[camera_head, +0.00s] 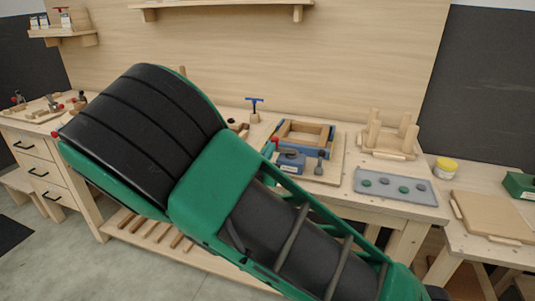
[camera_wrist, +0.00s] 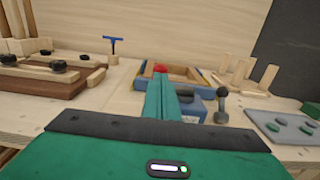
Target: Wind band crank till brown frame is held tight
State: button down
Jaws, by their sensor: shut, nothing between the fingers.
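The brown frame (camera_head: 306,137) (camera_wrist: 181,76) lies flat on a board on the bench, with blue band parts along its sides. A blue band-clamp housing (camera_head: 291,158) (camera_wrist: 190,105) sits at its near side. The grey crank (camera_head: 319,166) (camera_wrist: 221,106), with a round knob, stands upright at the housing's right. My gripper (camera_wrist: 161,82) is shut and empty, its teal fingers together in front of the frame and left of the crank, apart from the crank. Whether the band touches the frame all round cannot be told.
A red knob (camera_wrist: 160,68) shows just beyond my fingertips. A blue T-handled tool (camera_head: 254,108) stands behind left. A grey tray with round pieces (camera_head: 400,188) and a wooden form with pegs (camera_head: 389,139) are at right. Wooden parts with black knobs (camera_wrist: 50,70) lie left.

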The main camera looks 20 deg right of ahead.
jog(key=shift+x, duration=0.85)
dwell(0.4)
dwell(0.4)
jog(key=v, duration=0.8)
dwell(0.5)
